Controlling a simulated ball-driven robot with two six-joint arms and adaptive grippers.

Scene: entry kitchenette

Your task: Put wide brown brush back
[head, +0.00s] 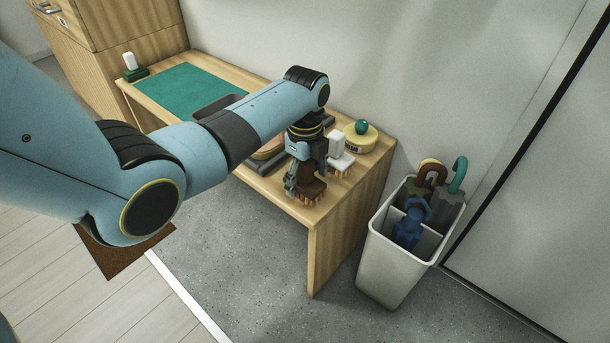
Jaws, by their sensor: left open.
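The wide brown brush (313,190) stands bristles down on the wooden bench top, near its front right edge. My left gripper (303,178) points down at the brush and is open. One finger shows at the brush's left side; the other is hard to make out. I cannot tell whether the fingers touch the brush. A brush with a white top and tan bristles (341,160) stands just behind and to the right. My left forearm hides part of the bench top. My right gripper is not in view.
A yellow round tin with a green knob (360,137) sits at the back right of the bench (375,172). A green mat (188,88) and a dark grey tray (222,105) lie further left. A white bin (390,262) with umbrellas stands right of the bench.

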